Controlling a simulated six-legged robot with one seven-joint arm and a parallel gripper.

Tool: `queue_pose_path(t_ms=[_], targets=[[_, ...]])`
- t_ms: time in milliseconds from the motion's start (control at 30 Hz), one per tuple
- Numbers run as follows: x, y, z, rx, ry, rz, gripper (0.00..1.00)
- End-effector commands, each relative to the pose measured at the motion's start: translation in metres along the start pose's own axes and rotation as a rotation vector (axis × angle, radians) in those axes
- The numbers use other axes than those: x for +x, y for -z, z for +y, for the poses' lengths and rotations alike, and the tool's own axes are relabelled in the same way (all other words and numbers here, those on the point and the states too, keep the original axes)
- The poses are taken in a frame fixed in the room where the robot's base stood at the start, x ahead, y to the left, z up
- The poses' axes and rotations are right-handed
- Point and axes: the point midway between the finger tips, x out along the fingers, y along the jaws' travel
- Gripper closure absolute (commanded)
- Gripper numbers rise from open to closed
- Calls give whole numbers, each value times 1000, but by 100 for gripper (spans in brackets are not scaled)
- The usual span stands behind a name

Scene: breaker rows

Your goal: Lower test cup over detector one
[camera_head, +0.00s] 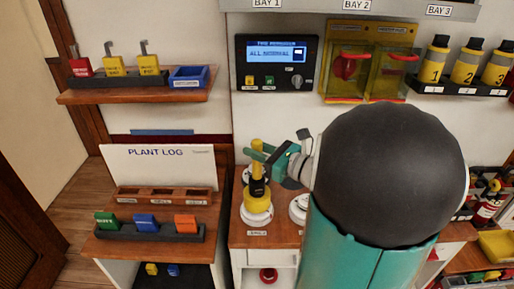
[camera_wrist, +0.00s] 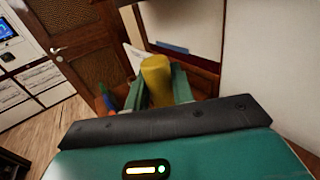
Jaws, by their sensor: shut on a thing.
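The test cup (camera_head: 257,203) is yellow with a black collar and a yellow upper handle. It stands upright over a white round detector (camera_head: 257,218) at the front left of the wooden counter. The cup hides most of that detector, and I cannot tell whether it touches or hovers just above. My gripper (camera_head: 262,157) is shut on the cup's upper handle, coming in from the right. In the wrist view, the yellow handle (camera_wrist: 157,78) is between my two green fingers (camera_wrist: 158,92); the cup's lower end is hidden there.
Another white detector (camera_head: 299,208) is to the right, partly behind my arm, and one more (camera_head: 247,175) is behind the cup. The panel (camera_head: 276,62) reads "ALL NORMAL". A Plant Log board (camera_head: 160,165) stands left, above colored blocks. Numbered bottles (camera_head: 465,65) sit on the upper-right shelf.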

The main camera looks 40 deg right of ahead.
Motion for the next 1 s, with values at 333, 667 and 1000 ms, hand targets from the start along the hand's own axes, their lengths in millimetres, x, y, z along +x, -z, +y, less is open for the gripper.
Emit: queue_pose_path(t_ms=[333,667,1000], targets=[[0,7,0,0,-1,-2,100],[0,12,0,-1,0,-2,58],[-1,13,0,0,0,0,50]])
